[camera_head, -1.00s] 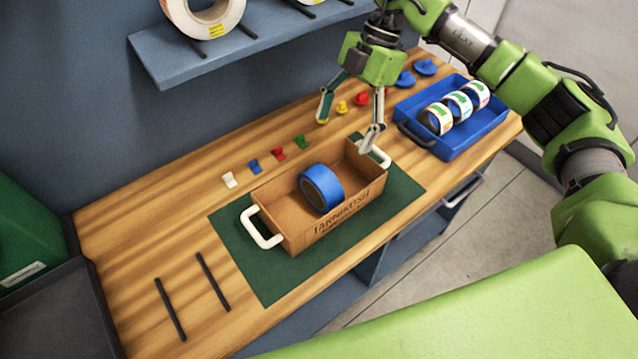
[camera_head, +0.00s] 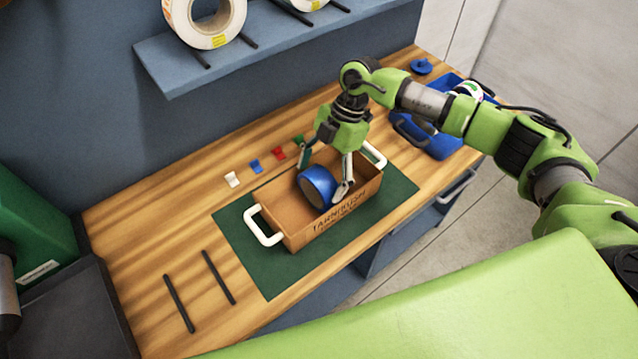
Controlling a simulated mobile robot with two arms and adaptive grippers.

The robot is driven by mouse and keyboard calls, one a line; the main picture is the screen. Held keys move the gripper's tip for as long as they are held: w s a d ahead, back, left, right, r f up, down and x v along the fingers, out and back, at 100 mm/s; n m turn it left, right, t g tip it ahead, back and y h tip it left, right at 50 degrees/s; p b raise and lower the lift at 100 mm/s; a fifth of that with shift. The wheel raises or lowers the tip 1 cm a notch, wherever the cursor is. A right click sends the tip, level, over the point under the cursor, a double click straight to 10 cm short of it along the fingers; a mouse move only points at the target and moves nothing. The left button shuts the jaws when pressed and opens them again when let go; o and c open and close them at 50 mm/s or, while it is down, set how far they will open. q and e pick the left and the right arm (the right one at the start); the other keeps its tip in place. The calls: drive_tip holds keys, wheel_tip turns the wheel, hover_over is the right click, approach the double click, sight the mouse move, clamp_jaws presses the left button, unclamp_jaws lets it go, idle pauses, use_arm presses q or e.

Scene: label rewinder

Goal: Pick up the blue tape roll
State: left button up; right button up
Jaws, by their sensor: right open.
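The blue tape roll (camera_head: 316,187) stands on its edge inside a brown open box (camera_head: 301,236) with white handles. The box sits on a dark green mat (camera_head: 268,275) on the wooden workbench. My right gripper (camera_head: 322,181) is open and reaches down into the box from above. One finger is at the roll's right side, the other is behind it near the box's back wall. I cannot tell whether either finger touches the roll. My left gripper is not in view.
A blue tray (camera_head: 437,146) with label rolls is at the right, partly behind my right arm. Small coloured clips (camera_head: 255,166) line the bench behind the box. Two black rods (camera_head: 179,303) lie at the left. A shelf (camera_head: 170,75) with white rolls hangs above.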

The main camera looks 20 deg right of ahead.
drive_tip(key=c, duration=1)
